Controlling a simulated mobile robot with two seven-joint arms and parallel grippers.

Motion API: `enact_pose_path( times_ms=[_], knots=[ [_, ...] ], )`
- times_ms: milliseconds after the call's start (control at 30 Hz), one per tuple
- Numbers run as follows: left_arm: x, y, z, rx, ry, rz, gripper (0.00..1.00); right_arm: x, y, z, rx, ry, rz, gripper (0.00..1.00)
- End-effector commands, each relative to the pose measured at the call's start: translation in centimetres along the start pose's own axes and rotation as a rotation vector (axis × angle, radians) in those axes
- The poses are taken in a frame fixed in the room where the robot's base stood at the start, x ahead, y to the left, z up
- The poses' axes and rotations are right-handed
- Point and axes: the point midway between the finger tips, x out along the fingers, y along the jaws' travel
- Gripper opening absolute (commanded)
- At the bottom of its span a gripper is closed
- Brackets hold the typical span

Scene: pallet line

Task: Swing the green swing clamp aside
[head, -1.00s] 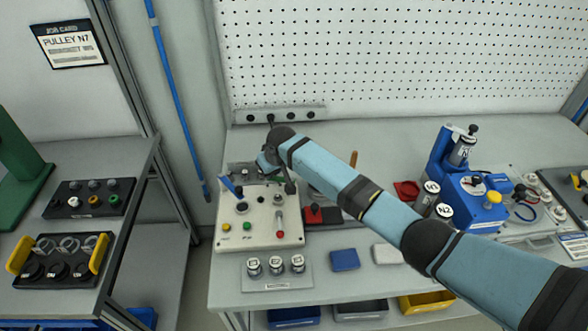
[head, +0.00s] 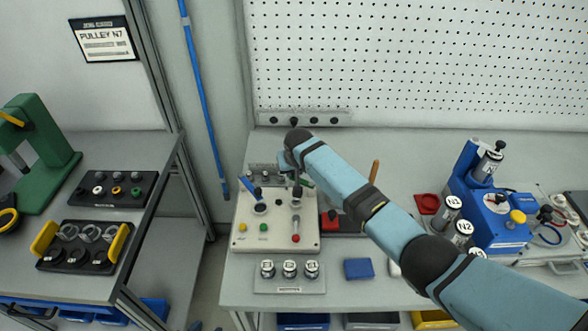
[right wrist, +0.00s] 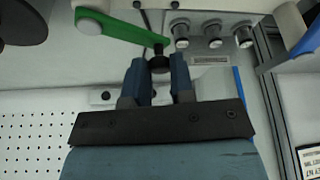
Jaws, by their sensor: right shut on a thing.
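The green swing clamp (right wrist: 122,31) is an arm in the right wrist view. It runs from a pale round pivot at the upper left to a black knob (right wrist: 158,63) at its free end. My right gripper (right wrist: 159,72) has its two blue fingers on either side of that knob and is shut on it. In the head view only a small green piece of the clamp (head: 308,183) shows beside my right arm, behind the control panel (head: 250,236); the arm hides the rest. My left gripper is in neither view.
The panel carries a blue lever (head: 249,189), a red-knobbed lever (head: 296,238) and buttons, close to my right gripper. A rack of labelled cylinders (head: 290,284) stands in front. A blue fixture (head: 490,225) stands to the right. A pegboard (head: 420,65) rises behind the bench.

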Motion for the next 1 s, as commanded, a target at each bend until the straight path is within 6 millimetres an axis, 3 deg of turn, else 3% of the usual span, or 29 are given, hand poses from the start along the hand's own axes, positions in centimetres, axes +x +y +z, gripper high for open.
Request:
enact_pose_path(
  times_ms=[67, 100, 200, 600, 767, 1000],
  knots=[
    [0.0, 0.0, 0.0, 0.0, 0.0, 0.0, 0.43, -0.1, 0.1, -0.1, 0.001, 0.002, 0.0, 0.0],
    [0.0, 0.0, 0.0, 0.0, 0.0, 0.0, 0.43, -0.1, 0.1, -0.1, 0.0, 0.002, 0.0, 0.29],
    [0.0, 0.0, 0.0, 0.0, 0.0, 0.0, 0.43, -0.1, 0.1, -0.1, 0.0, 0.002, 0.0, 0.48],
    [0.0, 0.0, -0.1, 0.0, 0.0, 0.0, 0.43, -1.0, 0.0, -0.1, -0.001, 0.003, -0.001, 0.48],
    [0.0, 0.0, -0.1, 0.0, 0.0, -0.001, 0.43, -3.8, 0.0, -0.1, -0.001, 0.005, -0.002, 0.48],
    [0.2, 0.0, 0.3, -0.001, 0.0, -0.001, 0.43, -9.4, 0.0, -0.1, -0.002, 0.005, -0.001, 0.48]
  ],
)
